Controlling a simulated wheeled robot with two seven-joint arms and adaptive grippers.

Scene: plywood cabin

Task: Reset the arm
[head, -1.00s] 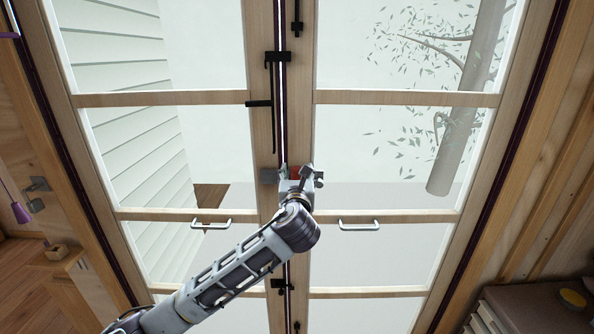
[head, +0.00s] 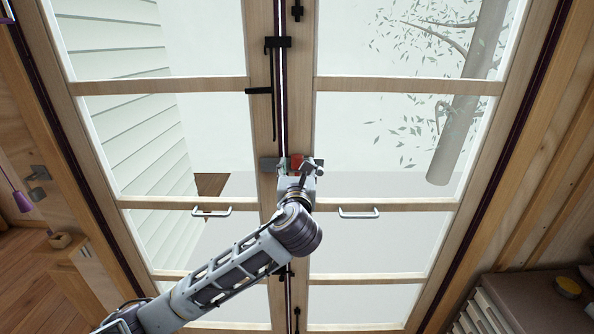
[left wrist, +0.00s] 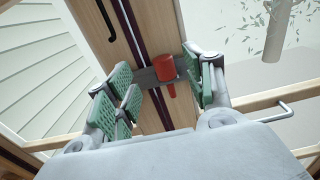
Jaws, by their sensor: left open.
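My left gripper (head: 302,168) is at the middle of the glazed double door, its arm reaching in from the lower left. In the left wrist view its fingers with green pads (left wrist: 165,85) are open and spread apart. A red knob (left wrist: 167,68) on a dark grey latch plate (left wrist: 148,77) shows between the fingers, nearer the right one; no finger visibly grips it. In the head view the red knob (head: 296,160) and latch plate (head: 268,163) are partly hidden by the gripper. My right gripper is not in view.
Two pale handles, left (head: 211,212) and right (head: 358,213), sit on the door's crossbars. A black bolt (head: 260,91) runs along the centre stile. A brown-topped cabinet (head: 530,305) stands at the lower right. A wooden wall borders the door.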

